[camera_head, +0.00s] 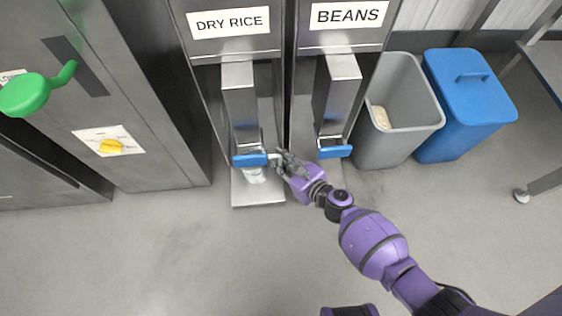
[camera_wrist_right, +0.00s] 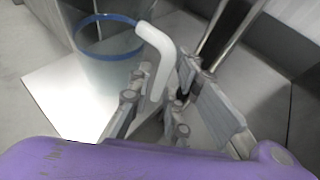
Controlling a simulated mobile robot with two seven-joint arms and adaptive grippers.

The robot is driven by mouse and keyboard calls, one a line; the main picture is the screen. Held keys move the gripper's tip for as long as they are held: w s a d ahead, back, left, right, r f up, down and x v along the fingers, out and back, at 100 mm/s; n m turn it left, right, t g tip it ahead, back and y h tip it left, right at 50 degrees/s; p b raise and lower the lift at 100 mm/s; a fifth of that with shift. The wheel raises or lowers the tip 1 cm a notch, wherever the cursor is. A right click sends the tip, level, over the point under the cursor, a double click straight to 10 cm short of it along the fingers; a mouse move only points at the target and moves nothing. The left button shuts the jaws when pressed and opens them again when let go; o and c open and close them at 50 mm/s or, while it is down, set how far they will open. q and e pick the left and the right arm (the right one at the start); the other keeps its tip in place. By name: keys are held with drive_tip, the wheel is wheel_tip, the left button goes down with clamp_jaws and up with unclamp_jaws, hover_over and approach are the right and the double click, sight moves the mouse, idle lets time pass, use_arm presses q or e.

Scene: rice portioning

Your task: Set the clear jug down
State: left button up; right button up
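The clear jug (camera_head: 254,175) stands at the metal base plate (camera_head: 262,194) under the dry rice dispenser. Its upper part is hidden by the dispenser's blue lever in the head view. In the right wrist view the jug (camera_wrist_right: 100,66) is see-through, with a blue rim and a white handle (camera_wrist_right: 160,52). My right gripper (camera_head: 281,164) is beside the jug on its right. Its fingers (camera_wrist_right: 160,88) are on either side of the handle, with a gap seen between them and the handle, so it looks open. My left gripper is not in view.
The dry rice dispenser (camera_head: 238,92) stands left of the beans dispenser (camera_head: 337,88); each has a blue lever. A grey bin (camera_head: 408,118) and a blue lidded bin (camera_head: 470,103) stand to the right. A cabinet with a green handle (camera_head: 27,95) is at left. The floor in front is clear.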

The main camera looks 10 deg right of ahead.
use_arm(q)
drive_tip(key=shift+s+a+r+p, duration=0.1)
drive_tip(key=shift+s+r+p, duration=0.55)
drive_tip(key=shift+p, duration=0.6)
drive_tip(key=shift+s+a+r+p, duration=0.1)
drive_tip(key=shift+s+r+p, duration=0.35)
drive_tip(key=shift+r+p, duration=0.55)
use_arm(e)
drive_tip(key=v, duration=1.2)
